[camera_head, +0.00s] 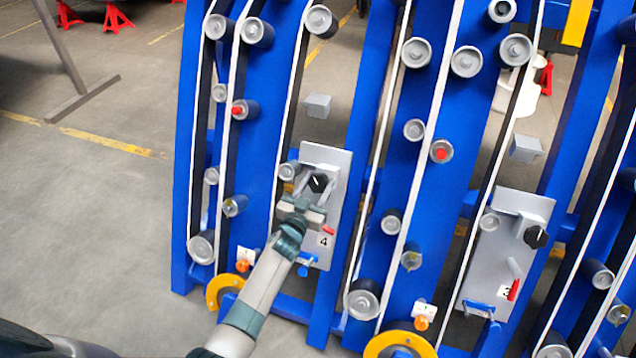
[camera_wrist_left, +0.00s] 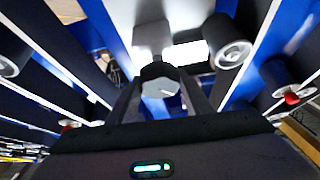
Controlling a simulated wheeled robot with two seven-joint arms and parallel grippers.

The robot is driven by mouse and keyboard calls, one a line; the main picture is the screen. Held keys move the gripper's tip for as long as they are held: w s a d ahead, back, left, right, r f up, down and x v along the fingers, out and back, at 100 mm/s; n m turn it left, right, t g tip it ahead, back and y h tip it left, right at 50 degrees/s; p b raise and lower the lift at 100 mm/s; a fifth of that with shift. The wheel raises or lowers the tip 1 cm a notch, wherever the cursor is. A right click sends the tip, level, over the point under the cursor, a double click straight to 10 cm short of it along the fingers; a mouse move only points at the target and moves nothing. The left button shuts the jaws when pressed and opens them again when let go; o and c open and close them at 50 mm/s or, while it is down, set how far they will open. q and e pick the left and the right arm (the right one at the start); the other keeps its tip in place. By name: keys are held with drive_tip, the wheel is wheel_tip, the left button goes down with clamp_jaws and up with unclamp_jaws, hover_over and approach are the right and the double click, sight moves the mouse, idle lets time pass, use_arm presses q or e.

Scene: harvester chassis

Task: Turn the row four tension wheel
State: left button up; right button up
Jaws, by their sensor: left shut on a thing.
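The row four tension wheel is a black knob (camera_head: 318,182) with a white mark, on the grey plate (camera_head: 341,165) labelled 4. My left gripper (camera_head: 315,187) reaches up to it from below, its fingers at the knob. In the left wrist view the dark faceted knob (camera_wrist_left: 160,72), with a white line on its face, sits between the two fingers of my left gripper (camera_wrist_left: 161,88), which is shut on it. The gripper body hides part of the plate. My right gripper is not in view.
A red lever (camera_head: 328,230) is low on the row four plate. Row three's plate (camera_head: 497,240) with its black knob (camera_head: 535,237) and red lever (camera_head: 514,289) stands to the right. Blue uprights, belts and grey rollers (camera_head: 363,299) surround the plates. Open floor (camera_head: 90,210) lies at left.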

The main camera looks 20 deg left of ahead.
use_arm(q)
drive_tip(key=m+h+p, duration=0.1)
drive_tip(key=m, duration=0.1)
drive_tip(key=m+h+p, duration=0.1)
drive_tip(key=m, duration=0.1)
drive_tip(key=shift+a+r+g, duration=0.1)
drive_tip(key=shift+r+g, duration=0.05)
drive_tip(key=shift+g, duration=0.15)
drive_tip(key=shift+m+g+h+p, duration=0.3)
drive_tip(key=shift+m+h+p, duration=0.3)
drive_tip(key=shift+m, duration=0.6)
drive_tip(key=m+g+h+p, duration=0.1)
drive_tip(key=m, duration=0.2)
drive_tip(key=m+g+h+p, duration=0.1)
drive_tip(key=m, duration=0.2)
drive_tip(key=shift+f+h+p, duration=0.2)
drive_tip(key=shift+h+p, duration=0.1)
drive_tip(key=shift+p, duration=0.1)
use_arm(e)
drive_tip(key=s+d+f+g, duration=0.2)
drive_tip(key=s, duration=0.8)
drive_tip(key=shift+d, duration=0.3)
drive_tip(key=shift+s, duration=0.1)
use_arm(q)
drive_tip(key=o, duration=1.1)
drive_tip(key=shift+c, duration=0.2)
drive_tip(key=shift+s+r, duration=0.1)
drive_tip(key=shift+s, duration=0.05)
